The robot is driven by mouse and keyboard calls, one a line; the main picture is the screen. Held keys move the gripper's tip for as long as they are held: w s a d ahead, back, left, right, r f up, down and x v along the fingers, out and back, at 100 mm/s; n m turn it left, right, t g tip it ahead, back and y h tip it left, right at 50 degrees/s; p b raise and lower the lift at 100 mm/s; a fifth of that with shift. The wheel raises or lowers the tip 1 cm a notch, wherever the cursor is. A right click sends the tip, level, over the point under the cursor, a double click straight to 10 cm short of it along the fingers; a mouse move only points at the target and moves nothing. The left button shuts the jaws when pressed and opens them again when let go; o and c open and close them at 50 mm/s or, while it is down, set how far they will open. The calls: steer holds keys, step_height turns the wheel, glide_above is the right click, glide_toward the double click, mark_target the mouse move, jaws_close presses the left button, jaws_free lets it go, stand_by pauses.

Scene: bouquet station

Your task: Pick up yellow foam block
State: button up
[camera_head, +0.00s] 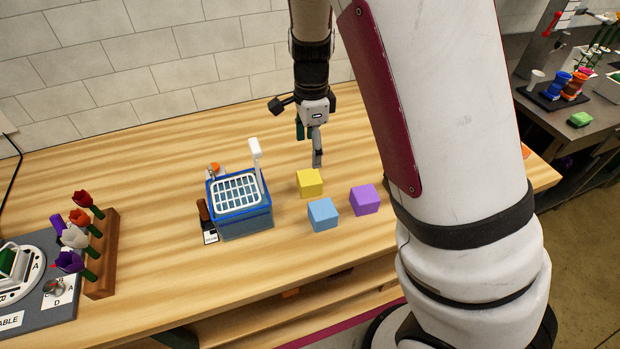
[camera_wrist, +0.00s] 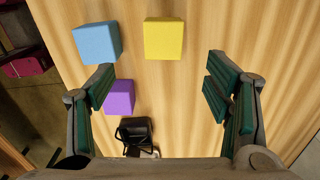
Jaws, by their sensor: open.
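The yellow foam block (camera_head: 310,183) sits on the wooden table, just behind a blue block (camera_head: 323,214) and a purple block (camera_head: 364,200). My gripper (camera_head: 312,150) is above the table, behind the yellow block and apart from it. In the wrist view my gripper (camera_wrist: 163,92) is open and empty, its green-padded fingers wide apart. The yellow block also shows in the wrist view (camera_wrist: 164,38), ahead of the fingertips and between their lines. The blue block (camera_wrist: 96,43) and the purple block (camera_wrist: 119,97) lie near the left finger.
A blue basket with a white grid (camera_head: 241,206) stands left of the blocks. A wooden rack with artificial flowers (camera_head: 101,255) is at the far left of the table (camera_head: 150,165). A black object (camera_wrist: 135,131) shows low in the wrist view. A tiled wall closes the back.

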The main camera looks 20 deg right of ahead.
mark_target(309, 176)
step_height(309, 176, down, 7)
steer(key=shift+f, duration=0.1)
steer(key=shift+w+a+f+p, duration=0.1)
steer(key=shift+w+f+p, duration=0.1)
steer(key=shift+f, duration=1.1)
steer(key=shift+w+a+f+p, duration=0.1)
steer(key=shift+f+p, duration=0.1)
steer(key=shift+f, duration=1.1)
steer(key=shift+c, duration=0.3)
steer(key=c, duration=0.8)
